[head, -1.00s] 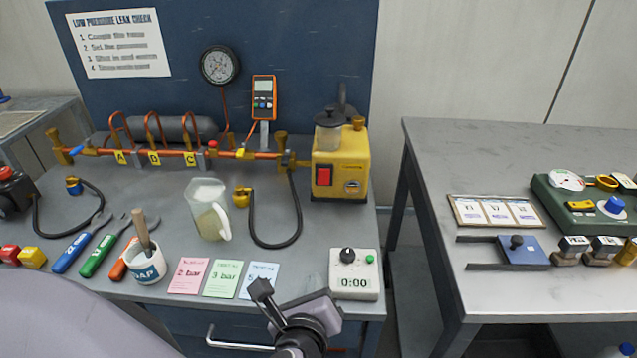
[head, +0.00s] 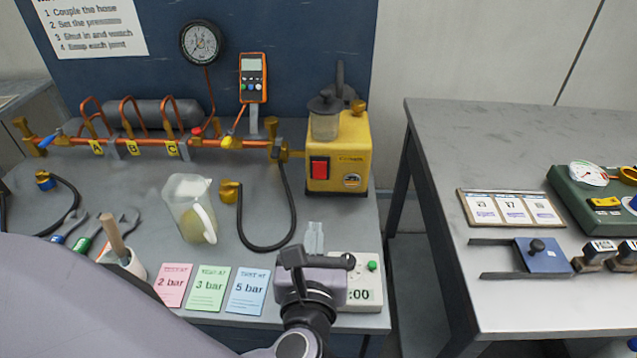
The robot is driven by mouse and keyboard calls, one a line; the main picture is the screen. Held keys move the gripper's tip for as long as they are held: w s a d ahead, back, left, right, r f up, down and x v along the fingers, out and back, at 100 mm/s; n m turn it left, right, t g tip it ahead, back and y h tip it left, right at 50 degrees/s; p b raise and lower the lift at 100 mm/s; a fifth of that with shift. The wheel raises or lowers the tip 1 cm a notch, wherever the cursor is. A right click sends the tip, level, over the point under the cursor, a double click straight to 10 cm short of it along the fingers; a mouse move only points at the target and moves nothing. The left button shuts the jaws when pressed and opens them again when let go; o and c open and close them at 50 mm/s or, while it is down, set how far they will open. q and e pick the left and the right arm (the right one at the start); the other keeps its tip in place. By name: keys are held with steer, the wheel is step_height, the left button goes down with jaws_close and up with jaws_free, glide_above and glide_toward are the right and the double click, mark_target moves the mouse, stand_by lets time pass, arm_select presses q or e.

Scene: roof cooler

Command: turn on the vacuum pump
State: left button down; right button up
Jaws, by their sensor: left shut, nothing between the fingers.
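The vacuum pump (head: 352,140) is a yellow box with a dark, glass-jarred top. It stands at the back right of the grey bench. A red rocker switch (head: 319,169) is on its front face; I cannot tell its position. My left gripper (head: 314,238) is shut and empty, with its pale fingertips together. It shows in front of the pump, below the switch in the picture and apart from it. It partly covers the timer (head: 368,292). My right gripper is not in view.
A black hose (head: 290,205) with a brass end loops on the bench left of my gripper. A clear jug (head: 190,207) stands further left. Coloured pressure cards (head: 209,289) lie at the front. A copper manifold (head: 150,145) runs along the back. A second bench (head: 450,140) is at right.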

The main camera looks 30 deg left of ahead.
mark_target(319, 177)
arm_select(q)
steer(key=shift+w, duration=0.1)
steer(key=x, duration=1.3)
steer(key=shift+w+a+f+b, duration=0.1)
steer(key=shift+w+a+b, duration=0.15)
steer(key=shift+w+b, duration=0.1)
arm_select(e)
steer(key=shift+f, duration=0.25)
arm_select(q)
steer(key=shift+f, duration=0.1)
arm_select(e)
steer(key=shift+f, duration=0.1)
